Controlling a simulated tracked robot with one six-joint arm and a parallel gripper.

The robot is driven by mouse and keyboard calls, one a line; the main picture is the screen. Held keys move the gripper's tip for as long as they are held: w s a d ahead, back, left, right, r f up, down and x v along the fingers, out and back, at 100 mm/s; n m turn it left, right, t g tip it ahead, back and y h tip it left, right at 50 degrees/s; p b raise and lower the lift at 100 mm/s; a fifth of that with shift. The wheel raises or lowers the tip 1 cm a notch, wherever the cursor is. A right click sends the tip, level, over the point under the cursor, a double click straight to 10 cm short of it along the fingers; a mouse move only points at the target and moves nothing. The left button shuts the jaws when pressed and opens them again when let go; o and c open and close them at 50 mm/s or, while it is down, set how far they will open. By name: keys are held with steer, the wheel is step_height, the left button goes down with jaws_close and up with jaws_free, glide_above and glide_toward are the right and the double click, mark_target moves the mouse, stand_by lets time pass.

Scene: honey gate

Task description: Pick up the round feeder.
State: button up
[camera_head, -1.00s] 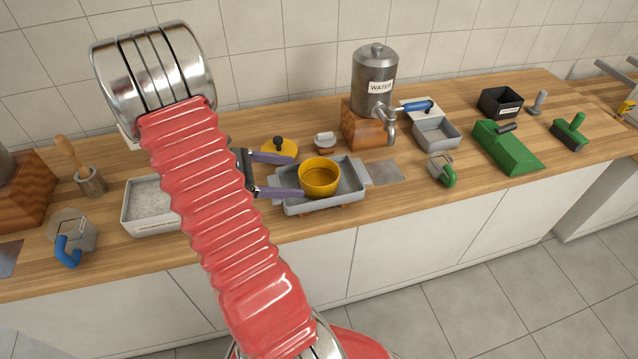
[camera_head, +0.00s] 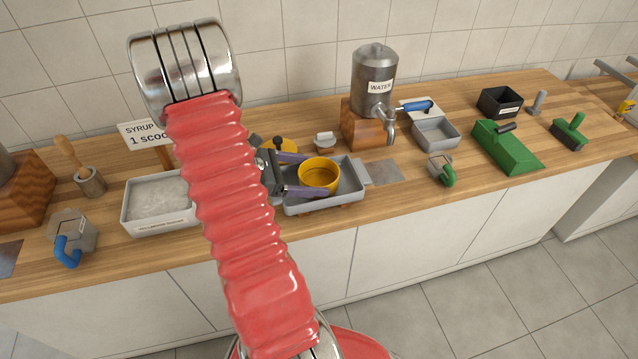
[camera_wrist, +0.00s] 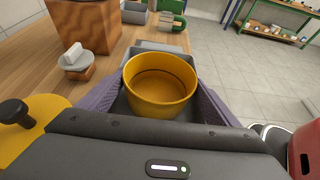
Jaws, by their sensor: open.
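The round feeder is a yellow, open-topped round cup (camera_head: 319,177) that sits in a grey tray (camera_head: 351,197) on the counter. My gripper (camera_head: 312,174) is open, with its purple fingers pointing right, one on the far side of the cup and one on the near side. In the wrist camera the yellow cup (camera_wrist: 160,84) stands upright between the two purple fingers (camera_wrist: 160,100). I cannot tell whether either finger touches it. A yellow lid with a black knob (camera_wrist: 20,118) lies at the left in the wrist view, beside my gripper.
A steel water urn (camera_head: 374,82) on a wooden block (camera_head: 361,124) stands behind the tray. A small white-knobbed object (camera_head: 325,141) is near it. A white bin (camera_head: 150,205) is left of the tray. A grey plate (camera_head: 384,172) lies flat at right.

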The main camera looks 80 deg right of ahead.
steer(key=shift+x, duration=1.25)
steer(key=shift+c, duration=0.7)
steer(key=c, duration=0.7)
steer(key=shift+r, duration=5)
